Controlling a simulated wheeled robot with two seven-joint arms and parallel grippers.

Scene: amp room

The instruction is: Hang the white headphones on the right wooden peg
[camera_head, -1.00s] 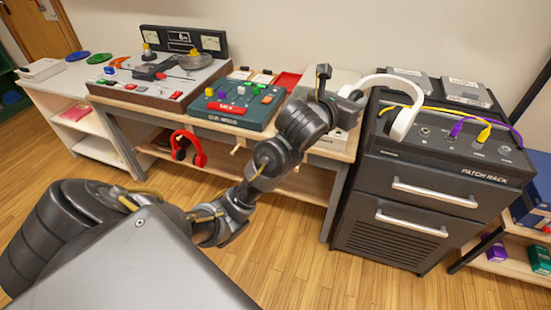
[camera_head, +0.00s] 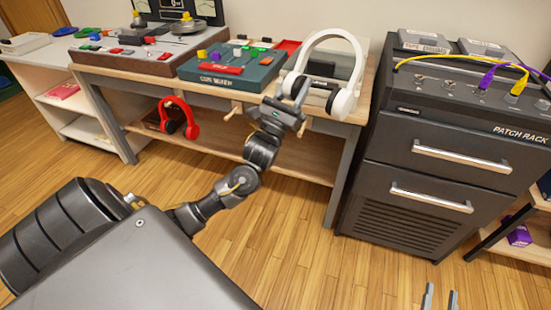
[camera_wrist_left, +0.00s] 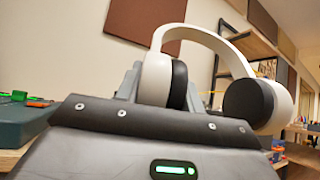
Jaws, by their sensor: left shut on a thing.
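The white headphones (camera_head: 352,48) are upright, band on top, in front of the bench's right end in the head view. My left gripper (camera_head: 292,97) is shut on their left ear cup; the wrist view shows this cup (camera_wrist_left: 155,80) between the fingers and the other cup (camera_wrist_left: 250,102) hanging free. A wooden peg (camera_head: 234,110) sticks out below the bench edge, left of my gripper. Another peg (camera_head: 304,126) shows partly just right of my gripper, below the headphones. My right gripper (camera_head: 440,297) shows only two separated fingertips at the bottom edge, empty.
Red headphones (camera_head: 181,103) hang under the bench edge further left. The dark patch rack (camera_head: 440,140) with cables stands close on the right. The floor in front is clear.

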